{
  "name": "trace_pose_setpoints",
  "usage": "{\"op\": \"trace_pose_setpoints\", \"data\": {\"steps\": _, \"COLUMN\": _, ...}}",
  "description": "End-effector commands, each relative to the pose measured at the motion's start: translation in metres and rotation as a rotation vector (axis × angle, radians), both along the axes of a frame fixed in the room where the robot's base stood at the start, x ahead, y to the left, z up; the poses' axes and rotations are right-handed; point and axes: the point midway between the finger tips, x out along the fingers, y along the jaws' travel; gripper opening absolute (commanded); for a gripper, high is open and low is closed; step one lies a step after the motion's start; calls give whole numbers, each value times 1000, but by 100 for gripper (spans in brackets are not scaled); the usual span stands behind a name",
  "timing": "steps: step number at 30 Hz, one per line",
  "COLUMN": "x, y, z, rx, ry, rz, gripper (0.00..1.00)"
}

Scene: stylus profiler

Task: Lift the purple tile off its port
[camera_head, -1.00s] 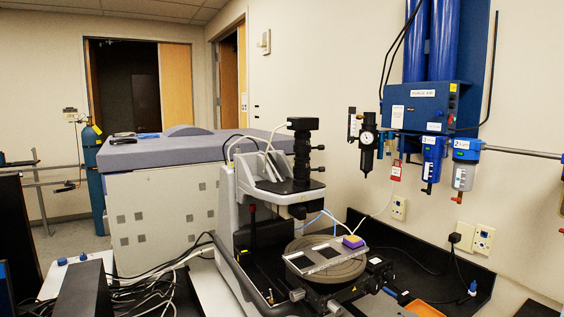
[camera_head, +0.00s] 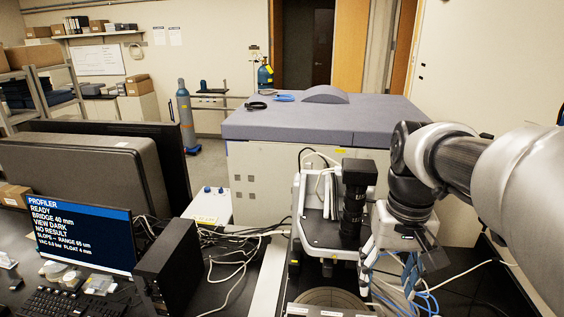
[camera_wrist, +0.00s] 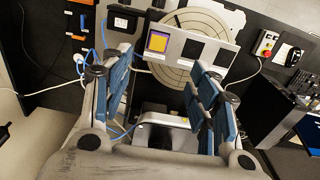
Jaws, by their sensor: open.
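In the wrist view the purple tile (camera_wrist: 158,42), purple and yellow, sits at the left end of a pale plate (camera_wrist: 181,67) with dark square openings beside it. The plate lies across the round stage (camera_wrist: 215,20). My gripper (camera_wrist: 160,74) is open, its blue-padded fingers wide apart with nothing between them. In the picture the tile appears beyond the fingertips and between their lines, not touched. The head view shows my gripper (camera_head: 402,272) pointing down at the right of the profiler; the tile cannot be seen there. The port under the tile is hidden.
The profiler's black camera column (camera_head: 355,200) stands just left of my gripper in the head view. Blue tubes (camera_head: 385,292) run close by. A monitor (camera_head: 75,232) stands at left. The wrist view shows a red stop button box (camera_wrist: 267,44) right of the plate.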

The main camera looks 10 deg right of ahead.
Motion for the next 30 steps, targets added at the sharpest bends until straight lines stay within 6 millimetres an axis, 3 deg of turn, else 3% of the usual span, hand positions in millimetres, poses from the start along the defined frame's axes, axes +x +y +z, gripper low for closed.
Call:
{"op": "trace_pose_setpoints", "data": {"steps": 3, "x": 4, "y": -5, "z": 9, "rx": 5, "ry": 18, "rz": -11, "gripper": 55}}
{"op": "trace_pose_setpoints", "data": {"steps": 8, "x": 5, "y": -6, "z": -4, "rx": 6, "ry": 22, "rz": -13, "gripper": 55}}
{"op": "trace_pose_setpoints", "data": {"steps": 30, "x": 4, "y": -5, "z": -142, "rx": 7, "ry": 23, "rz": -12, "gripper": 55}}
